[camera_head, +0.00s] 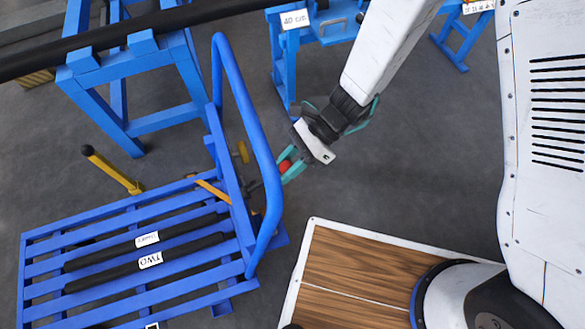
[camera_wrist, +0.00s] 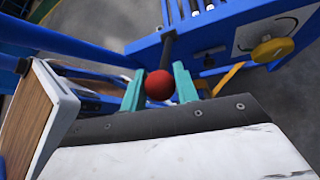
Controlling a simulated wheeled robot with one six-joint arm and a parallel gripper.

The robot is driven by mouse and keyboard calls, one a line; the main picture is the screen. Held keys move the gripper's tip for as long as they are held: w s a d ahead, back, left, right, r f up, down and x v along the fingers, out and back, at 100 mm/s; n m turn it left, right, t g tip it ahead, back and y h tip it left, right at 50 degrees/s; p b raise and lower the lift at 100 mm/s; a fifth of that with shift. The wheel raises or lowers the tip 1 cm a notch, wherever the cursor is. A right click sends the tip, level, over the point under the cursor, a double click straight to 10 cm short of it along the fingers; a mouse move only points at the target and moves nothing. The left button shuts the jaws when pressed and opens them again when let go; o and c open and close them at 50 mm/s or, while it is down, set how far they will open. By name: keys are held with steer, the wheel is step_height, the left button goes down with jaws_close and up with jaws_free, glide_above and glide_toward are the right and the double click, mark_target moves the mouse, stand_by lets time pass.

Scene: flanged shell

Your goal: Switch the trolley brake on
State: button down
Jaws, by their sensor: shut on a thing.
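The blue trolley (camera_head: 130,205) stands at the left with a slatted deck and a tall tube handle (camera_head: 262,150). A brake lever with a red ball knob (camera_head: 285,166) is at its handle end; the knob also shows in the wrist view (camera_wrist: 160,85) with a dark rod behind it. My gripper (camera_head: 290,170) has its teal fingers on both sides of the red knob and is shut on it. In the wrist view my gripper (camera_wrist: 160,88) has the knob between its fingertips. The rod's lower end is partly hidden by the trolley handle.
Blue trestles (camera_head: 150,90) carry a long black pipe (camera_head: 130,35) behind. A white-edged wooden platform (camera_head: 340,270) lies at front centre. Grey floor is clear between.

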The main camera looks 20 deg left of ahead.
steer(key=shift+s+a+r+t+h, duration=0.25)
steer(key=shift+a+r+t+h, duration=0.2)
steer(key=shift+r, duration=0.15)
steer(key=shift+s+a+r+t+h, duration=0.25)
steer(key=shift+a+r+t+h, duration=0.15)
steer(key=shift+r, duration=0.2)
steer(key=shift+s+a+r, duration=0.25)
steer(key=shift+a+r, duration=0.05)
steer(key=shift+r, duration=0.1)
steer(key=c, duration=1.1)
jaws_free()
steer(key=shift+s, duration=0.1)
steer(key=shift+v, duration=3.85)
